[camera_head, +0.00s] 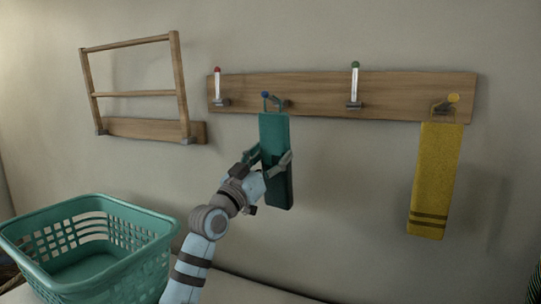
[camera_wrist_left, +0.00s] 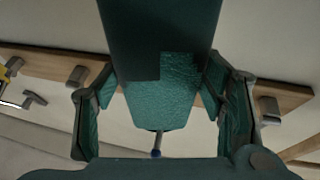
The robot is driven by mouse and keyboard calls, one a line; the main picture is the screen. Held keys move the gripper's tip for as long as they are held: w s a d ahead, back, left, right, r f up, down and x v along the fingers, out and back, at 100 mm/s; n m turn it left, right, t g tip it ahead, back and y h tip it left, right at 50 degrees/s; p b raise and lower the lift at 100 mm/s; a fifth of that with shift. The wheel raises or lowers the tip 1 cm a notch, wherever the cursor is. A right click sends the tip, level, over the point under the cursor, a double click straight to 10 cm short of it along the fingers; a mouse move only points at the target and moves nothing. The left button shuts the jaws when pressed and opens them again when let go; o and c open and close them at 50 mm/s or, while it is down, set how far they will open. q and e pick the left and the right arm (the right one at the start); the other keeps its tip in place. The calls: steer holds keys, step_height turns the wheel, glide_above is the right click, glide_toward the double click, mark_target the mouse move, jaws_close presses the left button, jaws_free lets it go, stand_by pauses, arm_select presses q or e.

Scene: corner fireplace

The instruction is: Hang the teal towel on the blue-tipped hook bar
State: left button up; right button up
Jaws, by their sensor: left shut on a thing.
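The teal towel (camera_head: 274,130) hangs upright in front of the wall, and it also fills the upper middle of the left wrist view (camera_wrist_left: 165,100). My left gripper (camera_head: 268,160) is shut on it from below, a finger at each side, and its fingers also flank the towel in the left wrist view (camera_wrist_left: 162,85). The blue-tipped hook bar (camera_head: 265,95) is just above the towel's top edge, on the wooden rail (camera_head: 315,90). Its blue tip shows beyond the towel's end in the left wrist view (camera_wrist_left: 156,152). I cannot tell whether a loop is around the bar.
Red-tipped (camera_head: 218,85) and green-tipped (camera_head: 354,85) hook bars stand upright on the rail. A yellow towel (camera_head: 436,175) hangs at the yellow-tipped hook (camera_head: 453,98). A wooden rack (camera_head: 133,93) is on the wall at left. A teal basket (camera_head: 95,270) stands below.

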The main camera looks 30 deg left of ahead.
arm_select(q)
steer(key=shift+w+f, duration=0.2)
steer(key=shift+f, duration=0.4)
steer(key=o, duration=1.6)
steer(key=shift+w+a, duration=0.1)
steer(key=shift+w, duration=0.05)
steer(key=shift+o, duration=0.8)
steer(key=shift+w+a+f, duration=0.2)
steer(key=shift+w, duration=0.15)
steer(key=shift+s+d+r, duration=0.1)
steer(key=shift+s+r, duration=0.1)
steer(key=shift+s, duration=0.3)
steer(key=v, duration=1.1)
steer(key=shift+s+f, duration=0.15)
